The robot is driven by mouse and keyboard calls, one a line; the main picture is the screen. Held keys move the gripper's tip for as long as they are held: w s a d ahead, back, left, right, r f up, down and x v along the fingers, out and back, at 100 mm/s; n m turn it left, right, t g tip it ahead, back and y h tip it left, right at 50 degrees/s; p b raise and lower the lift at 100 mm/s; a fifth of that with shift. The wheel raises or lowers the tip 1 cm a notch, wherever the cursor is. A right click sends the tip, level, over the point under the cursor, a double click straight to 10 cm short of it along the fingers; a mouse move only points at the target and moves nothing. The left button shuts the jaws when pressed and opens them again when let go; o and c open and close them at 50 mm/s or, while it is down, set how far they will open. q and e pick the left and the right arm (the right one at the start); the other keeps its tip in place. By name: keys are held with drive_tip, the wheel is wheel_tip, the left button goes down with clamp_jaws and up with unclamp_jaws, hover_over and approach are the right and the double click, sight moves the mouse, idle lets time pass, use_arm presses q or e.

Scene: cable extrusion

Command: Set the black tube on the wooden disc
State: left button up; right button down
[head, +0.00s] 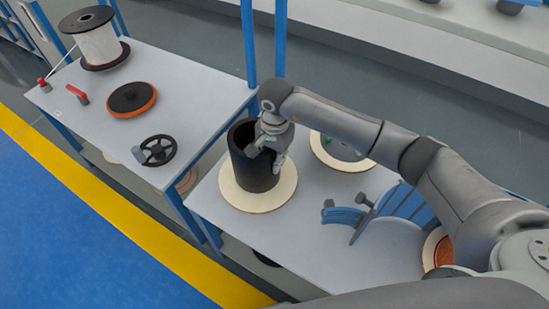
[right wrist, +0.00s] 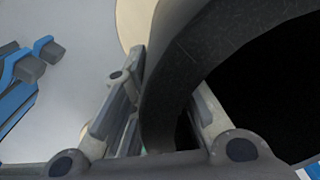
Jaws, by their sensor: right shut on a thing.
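The black tube (head: 254,168) stands upright over the pale wooden disc (head: 230,191) on the near cart in the head view. Its lower end appears to be at the disc, but I cannot tell whether it touches. My right gripper (head: 270,150) is shut on the tube's wall at the rim, one finger inside and one outside. In the right wrist view the tube's wall (right wrist: 176,75) runs between the two fingers (right wrist: 165,115), and a bit of the pale disc (right wrist: 130,22) shows behind. My left gripper is not in view.
A second pale disc (head: 323,157) lies behind on the same grey cart top (head: 300,235). Blue brackets (head: 345,214) stand to the right. The left cart holds a white spool (head: 98,45), an orange-black disc (head: 131,98) and a black handwheel (head: 156,150). A blue post (head: 280,45) rises behind.

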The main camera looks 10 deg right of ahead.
drive_tip(key=shift+f+b, duration=0.6)
drive_tip(key=c, duration=1.7)
unclamp_jaws()
drive_tip(key=shift+r, duration=0.1)
drive_tip(key=shift+s+r+p, duration=0.1)
drive_tip(key=shift+r+p, duration=2.75)
drive_tip(key=shift+r, duration=2.65)
